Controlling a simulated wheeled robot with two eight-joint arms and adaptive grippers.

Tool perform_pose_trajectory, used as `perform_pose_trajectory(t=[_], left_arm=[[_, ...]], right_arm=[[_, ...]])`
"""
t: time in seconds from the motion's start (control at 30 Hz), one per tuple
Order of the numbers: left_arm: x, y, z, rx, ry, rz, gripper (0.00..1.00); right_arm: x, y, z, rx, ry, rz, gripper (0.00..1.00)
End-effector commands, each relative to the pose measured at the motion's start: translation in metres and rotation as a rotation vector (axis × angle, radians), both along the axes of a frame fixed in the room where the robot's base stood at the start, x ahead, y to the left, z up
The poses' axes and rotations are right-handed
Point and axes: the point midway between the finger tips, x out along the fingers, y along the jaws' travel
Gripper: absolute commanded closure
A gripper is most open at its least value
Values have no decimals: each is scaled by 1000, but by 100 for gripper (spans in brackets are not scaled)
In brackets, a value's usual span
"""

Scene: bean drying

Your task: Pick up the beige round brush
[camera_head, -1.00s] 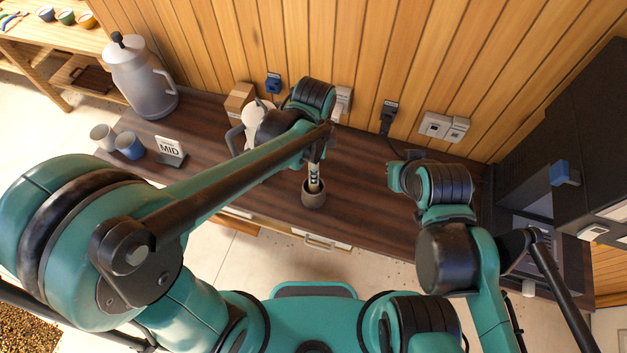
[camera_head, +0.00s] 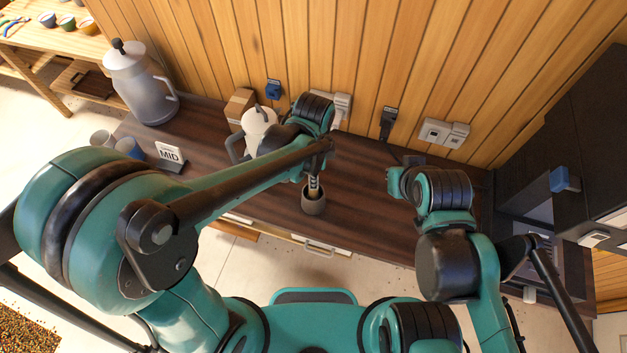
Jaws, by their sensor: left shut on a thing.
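A small dark round cup (camera_head: 313,204) stands near the front edge of the brown counter. A slim light-coloured handle, which I take for the beige round brush (camera_head: 313,187), stands upright in it; its lower end is hidden in the cup. My left gripper (camera_head: 315,174) is right above the cup, shut on the upper part of the brush. My own left arm hides most of the fingers. My right arm is bent over the right part of the counter, and its gripper does not show.
A white kettle (camera_head: 258,120) and a cardboard box (camera_head: 239,104) stand behind my left arm. A large grey pot (camera_head: 145,88), two mugs (camera_head: 130,147) and a MID sign (camera_head: 170,154) are to the left. Dark machines (camera_head: 590,150) stand at the right. The counter between the cup and my right arm is clear.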

Motion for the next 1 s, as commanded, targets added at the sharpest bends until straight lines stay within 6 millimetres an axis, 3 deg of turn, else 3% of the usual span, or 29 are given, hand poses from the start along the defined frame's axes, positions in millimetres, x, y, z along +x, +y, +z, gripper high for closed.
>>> perform_pose_trajectory(t=[0.17, 0.7, 1.0], left_arm=[[0, 0, 14, 0, 0, 0, 100], [0, 0, 88, 0, 0, 0, 100], [0, 0, 99, 0, 0, 0, 100]], right_arm=[[0, 0, 0, 0, 0, 0, 100], [0, 0, 1, 0, 0, 0, 100], [0, 0, 1, 0, 0, 0, 100]])
